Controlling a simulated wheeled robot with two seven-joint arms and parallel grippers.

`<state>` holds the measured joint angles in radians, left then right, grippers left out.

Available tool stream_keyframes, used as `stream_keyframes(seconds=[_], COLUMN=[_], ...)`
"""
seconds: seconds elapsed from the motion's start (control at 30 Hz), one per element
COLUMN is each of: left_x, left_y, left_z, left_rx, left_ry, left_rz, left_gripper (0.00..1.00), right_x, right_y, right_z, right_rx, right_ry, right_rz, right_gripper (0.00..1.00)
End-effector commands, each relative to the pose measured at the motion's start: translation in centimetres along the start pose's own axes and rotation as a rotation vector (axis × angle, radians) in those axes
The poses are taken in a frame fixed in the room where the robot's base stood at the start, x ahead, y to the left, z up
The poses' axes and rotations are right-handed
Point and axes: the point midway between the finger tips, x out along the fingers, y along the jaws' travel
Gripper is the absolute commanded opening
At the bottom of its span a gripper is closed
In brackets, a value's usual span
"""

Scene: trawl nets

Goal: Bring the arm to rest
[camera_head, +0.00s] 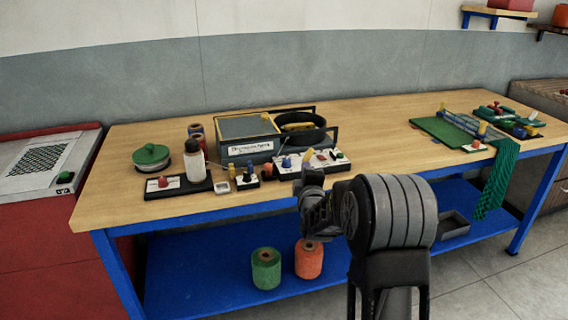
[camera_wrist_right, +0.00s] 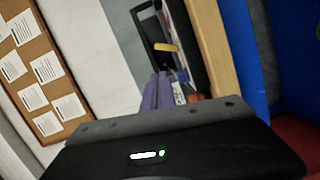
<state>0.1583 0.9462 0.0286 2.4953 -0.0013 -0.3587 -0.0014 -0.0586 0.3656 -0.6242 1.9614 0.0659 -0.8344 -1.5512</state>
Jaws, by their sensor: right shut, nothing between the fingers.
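My right arm reaches up from the bottom of the head view, with its grey rounded link in front of the workbench. My right gripper (camera_head: 311,180) is at the arm's far end, in front of the bench's front edge in the picture, small and partly hidden by my own wrist. It is shut and empty. In the right wrist view the dark housing of my wrist fills the bottom, and the bench edge runs past it at a tilt. My left gripper is not in view.
The wooden workbench (camera_head: 375,120) has blue legs and a lower shelf. A machine box (camera_head: 246,130), switch panels and spools stand on it. A green mat (camera_head: 440,133) and a hanging green net (camera_head: 496,180) are at the right. Green (camera_head: 266,270) and orange (camera_head: 309,262) spools stand below.

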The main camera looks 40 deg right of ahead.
Motion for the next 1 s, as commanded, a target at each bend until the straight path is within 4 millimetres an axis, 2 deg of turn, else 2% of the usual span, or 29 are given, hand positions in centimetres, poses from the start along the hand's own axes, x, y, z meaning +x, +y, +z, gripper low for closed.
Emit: stream_keyframes(seconds=[0.23,0.37,0.47,0.53,0.67,0.7,0.77,0.8,0.87,0.9,0.97,1.0], left_x=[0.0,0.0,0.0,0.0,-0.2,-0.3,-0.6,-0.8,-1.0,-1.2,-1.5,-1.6], left_y=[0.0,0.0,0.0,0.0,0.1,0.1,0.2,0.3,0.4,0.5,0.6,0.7], left_z=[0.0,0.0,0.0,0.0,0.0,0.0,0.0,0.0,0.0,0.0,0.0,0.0], left_rx=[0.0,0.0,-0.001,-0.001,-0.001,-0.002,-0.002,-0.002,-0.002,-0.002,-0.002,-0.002], left_ry=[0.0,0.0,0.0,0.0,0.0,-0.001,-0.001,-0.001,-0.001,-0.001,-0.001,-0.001], left_rz=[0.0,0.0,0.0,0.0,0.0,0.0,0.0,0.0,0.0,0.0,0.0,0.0], left_gripper=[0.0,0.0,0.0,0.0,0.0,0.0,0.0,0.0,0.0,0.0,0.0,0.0], right_x=[0.0,0.0,-0.1,-0.7,-3.8,-5.1,-7.6,-9.4,-12.5,-14.8,-18.4,-21.1], right_y=[0.0,-0.1,-1.1,-3.1,-10.9,-13.6,-17.7,-20.3,-24.0,-26.4,-29.7,-31.7], right_z=[0.0,0.0,0.0,-0.5,-4.4,-5.6,-7.3,-8.3,-9.7,-10.6,-11.6,-12.2], right_rx=[0.004,0.069,0.198,0.339,0.623,0.699,0.798,0.856,0.931,0.976,1.03,1.06], right_ry=[0.0,0.0,-0.003,-0.007,-0.023,-0.04,-0.078,-0.11,-0.166,-0.209,-0.28,-0.333], right_rz=[0.0,-0.006,-0.041,-0.1,-0.314,-0.388,-0.501,-0.575,-0.685,-0.756,-0.861,-0.929], right_gripper=[0.0,0.0,0.0,0.0,0.0,0.0,0.0,0.0,0.0,0.0,0.0,0.0])
